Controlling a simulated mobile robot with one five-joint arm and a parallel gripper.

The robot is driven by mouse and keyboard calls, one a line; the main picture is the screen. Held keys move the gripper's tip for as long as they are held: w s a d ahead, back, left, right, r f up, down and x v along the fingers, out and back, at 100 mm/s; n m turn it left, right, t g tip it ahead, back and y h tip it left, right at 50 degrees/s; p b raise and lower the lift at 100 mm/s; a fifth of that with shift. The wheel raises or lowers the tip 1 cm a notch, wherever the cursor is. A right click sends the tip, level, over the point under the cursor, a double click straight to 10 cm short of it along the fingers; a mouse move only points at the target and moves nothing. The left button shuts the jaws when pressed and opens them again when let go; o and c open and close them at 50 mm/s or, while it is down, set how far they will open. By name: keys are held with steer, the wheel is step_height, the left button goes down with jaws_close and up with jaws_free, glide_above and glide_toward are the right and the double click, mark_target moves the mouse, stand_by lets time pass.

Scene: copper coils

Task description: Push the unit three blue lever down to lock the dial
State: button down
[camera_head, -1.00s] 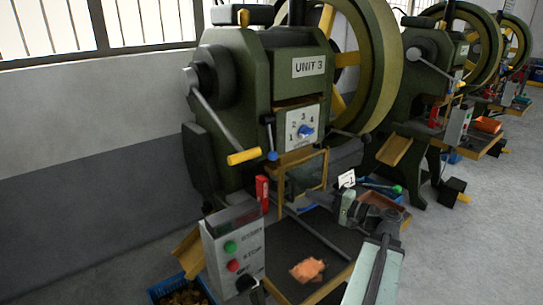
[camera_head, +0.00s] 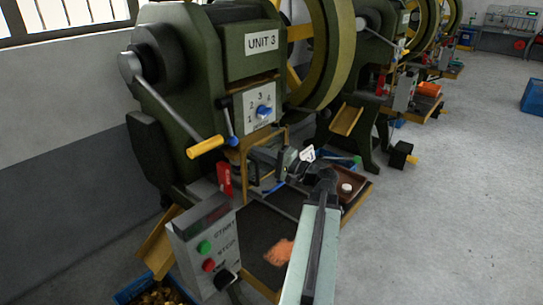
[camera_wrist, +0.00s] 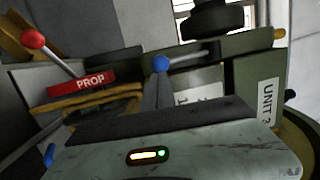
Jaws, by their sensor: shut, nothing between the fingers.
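The green UNIT 3 press (camera_head: 190,70) stands at centre left. Its dial panel (camera_head: 259,108) has numbers and a blue dial knob (camera_head: 263,110). A slim lever with a blue ball end (camera_head: 233,141) hangs left of the panel, its ball at the lower end. My gripper (camera_head: 276,163) is shut and empty, below and slightly right of the dial, apart from the lever. Its exact fingertips are hard to make out. The wrist view, which is rotated, shows a blue ball on a grey stem (camera_wrist: 160,63) beyond the gripper body, beside the partly hidden dial panel (camera_wrist: 200,95).
A yellow-handled crank (camera_head: 205,147) sticks out at left. A red prop (camera_head: 224,180) and yellow guard frame (camera_head: 243,150) stand near the lever. The START/STOP box (camera_head: 205,245) is in front, with an orange piece (camera_head: 279,252) on the bed. Open floor lies right.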

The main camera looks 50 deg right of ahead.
mark_target(237, 143)
steer(key=w, duration=0.5)
steer(key=shift+w+a+r, duration=0.25)
steer(key=shift+a+r, duration=0.1)
steer(key=shift+w+f, duration=0.1)
steer(key=shift+w, duration=0.85)
